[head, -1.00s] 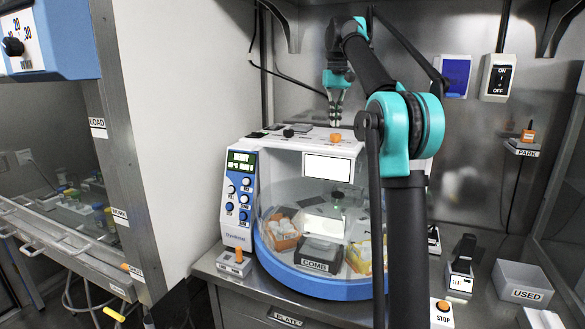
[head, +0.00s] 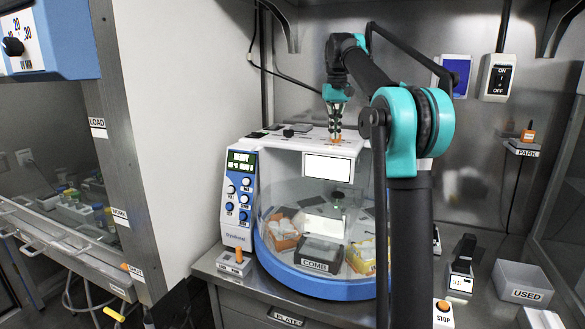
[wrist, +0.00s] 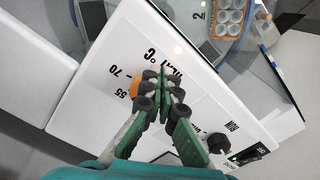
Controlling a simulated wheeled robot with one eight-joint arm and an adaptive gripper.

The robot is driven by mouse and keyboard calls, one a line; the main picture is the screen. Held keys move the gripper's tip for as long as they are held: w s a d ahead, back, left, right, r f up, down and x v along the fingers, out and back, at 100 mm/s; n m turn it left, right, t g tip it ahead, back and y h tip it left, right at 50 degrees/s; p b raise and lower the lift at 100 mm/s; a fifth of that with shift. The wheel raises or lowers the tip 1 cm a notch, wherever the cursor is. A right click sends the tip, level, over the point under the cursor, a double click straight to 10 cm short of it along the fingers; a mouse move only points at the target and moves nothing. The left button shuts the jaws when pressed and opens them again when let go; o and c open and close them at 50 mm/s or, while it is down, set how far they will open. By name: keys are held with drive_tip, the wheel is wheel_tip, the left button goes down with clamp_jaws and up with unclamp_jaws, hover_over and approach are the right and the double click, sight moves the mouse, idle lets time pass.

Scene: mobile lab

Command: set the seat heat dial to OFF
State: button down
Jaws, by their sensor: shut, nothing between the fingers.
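The dial is an orange knob (head: 337,139) on the white top panel of the machine. In the wrist view the knob (wrist: 135,87) shows beside my fingers, partly hidden by them. The printing near it reads "°C", with 55 and 70 marks; the nearby word is partly covered. I cannot see an OFF mark or which mark the knob points at. My gripper (head: 336,131) is shut and empty, pointing down right at the knob. In the wrist view its fingertips (wrist: 162,74) are together just right of the knob; I cannot tell whether they touch it.
A black knob (wrist: 217,142) and a dark switch (wrist: 246,156) share the panel. The machine's front has a lit display (head: 242,160) and blue buttons. Below is a clear-walled chamber with a COMB block (head: 318,252). The steel back wall stands close behind my arm.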

drive_tip(key=shift+d, duration=0.35)
idle(0.3)
drive_tip(key=shift+d, duration=0.45)
drive_tip(key=shift+w+d, duration=0.25)
drive_tip(key=shift+d, duration=0.35)
drive_tip(key=shift+s, duration=0.1)
drive_tip(key=shift+s+d, duration=0.2)
drive_tip(key=shift+s, duration=0.05)
wheel_tip(320, 180, up, 6)
idle(0.7)
drive_tip(key=shift+a, duration=0.1)
